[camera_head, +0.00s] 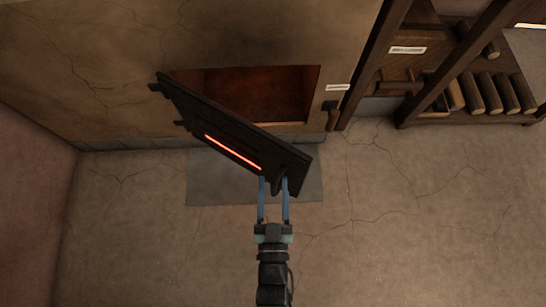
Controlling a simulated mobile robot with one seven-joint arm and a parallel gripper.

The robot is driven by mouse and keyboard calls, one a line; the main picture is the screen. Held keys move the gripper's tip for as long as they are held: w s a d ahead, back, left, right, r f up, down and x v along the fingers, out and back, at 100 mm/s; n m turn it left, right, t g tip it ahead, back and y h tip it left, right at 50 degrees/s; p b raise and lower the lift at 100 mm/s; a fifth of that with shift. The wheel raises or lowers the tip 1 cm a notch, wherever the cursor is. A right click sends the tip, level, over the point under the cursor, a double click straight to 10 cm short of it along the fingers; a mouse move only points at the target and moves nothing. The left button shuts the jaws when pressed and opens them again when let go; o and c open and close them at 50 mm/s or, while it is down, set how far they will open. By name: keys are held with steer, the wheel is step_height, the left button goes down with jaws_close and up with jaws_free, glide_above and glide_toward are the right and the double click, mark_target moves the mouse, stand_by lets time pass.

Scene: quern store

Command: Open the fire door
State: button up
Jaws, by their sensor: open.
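The fire door (215,122) is a dark metal panel with a glowing red slot (232,152). It hangs on hinges at its left side and stands swung part of the way out from the oven wall. Behind it the reddish-brown firebox opening (262,92) shows. The door's dark handle (279,183) is near its free right end. My gripper (274,182) is open, with its two blue fingers on either side of the handle. I cannot tell whether the fingers touch it.
The plastered oven wall (100,60) fills the upper left. A grey plate (235,190) lies on the floor below the door. A wooden rack with several logs (490,95) stands at the right. The cracked floor (420,220) is clear.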

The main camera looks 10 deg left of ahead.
steer(key=s+d+p, duration=0.1)
steer(key=s+p, duration=0.2)
steer(key=s, duration=0.9)
steer(key=shift+s+d+p, duration=0.3)
steer(key=shift+s+d, duration=0.1)
